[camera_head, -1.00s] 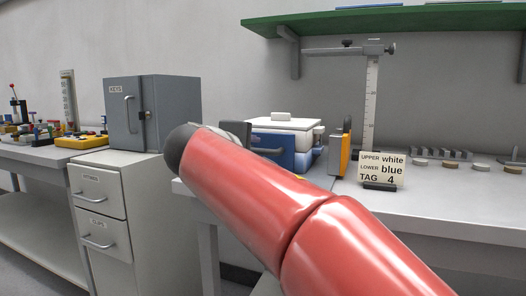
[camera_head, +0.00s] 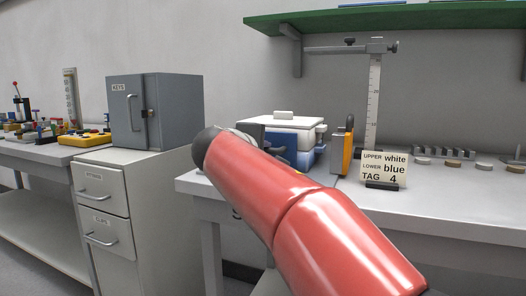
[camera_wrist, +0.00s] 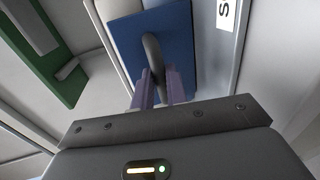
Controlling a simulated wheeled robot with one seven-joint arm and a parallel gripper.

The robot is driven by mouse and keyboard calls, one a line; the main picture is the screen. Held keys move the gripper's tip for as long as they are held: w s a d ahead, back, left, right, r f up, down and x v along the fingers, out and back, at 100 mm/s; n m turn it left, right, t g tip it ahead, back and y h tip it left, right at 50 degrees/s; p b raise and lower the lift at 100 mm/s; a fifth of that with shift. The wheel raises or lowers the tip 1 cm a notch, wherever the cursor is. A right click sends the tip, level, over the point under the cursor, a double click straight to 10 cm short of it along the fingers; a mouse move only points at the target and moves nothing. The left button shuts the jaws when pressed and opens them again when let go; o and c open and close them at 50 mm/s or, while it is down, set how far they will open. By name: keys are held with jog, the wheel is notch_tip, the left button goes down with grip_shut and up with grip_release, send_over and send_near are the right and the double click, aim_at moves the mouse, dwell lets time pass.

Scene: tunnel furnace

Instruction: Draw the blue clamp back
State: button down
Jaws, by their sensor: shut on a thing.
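A blue clamp (camera_wrist: 183,33) shows in the wrist view as a flat dark-blue face with a dark curved handle (camera_wrist: 152,55). My gripper (camera_wrist: 160,88) has its two purple fingers shut on this handle, one on each side. In the head view, a bit of the blue face (camera_head: 279,138) shows in front of a white-lidded box (camera_head: 283,124) with a blue lower part. My red arm hides most of the clamp, the handle and the fingers there.
A sign (camera_head: 394,171) reads "UPPER white, LOWER blue, TAG 4". An orange upright piece (camera_head: 347,152) and a height gauge (camera_head: 374,100) stand on the bench (camera_head: 440,205). A grey KEYS cabinet (camera_head: 155,110) stands left. A green shelf (camera_head: 430,20) hangs above.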

jog(key=shift+s+f, duration=0.1)
jog(key=b+v, duration=0.1)
jog(key=v, duration=0.1)
jog(key=f+b+v, duration=0.1)
jog(key=v, duration=0.1)
jog(key=shift+s+a, duration=0.15)
jog(key=shift+s, duration=0.15)
jog(key=c, duration=1.4)
grip_release()
jog(key=shift+s+r, duration=0.1)
jog(key=v, duration=0.8)
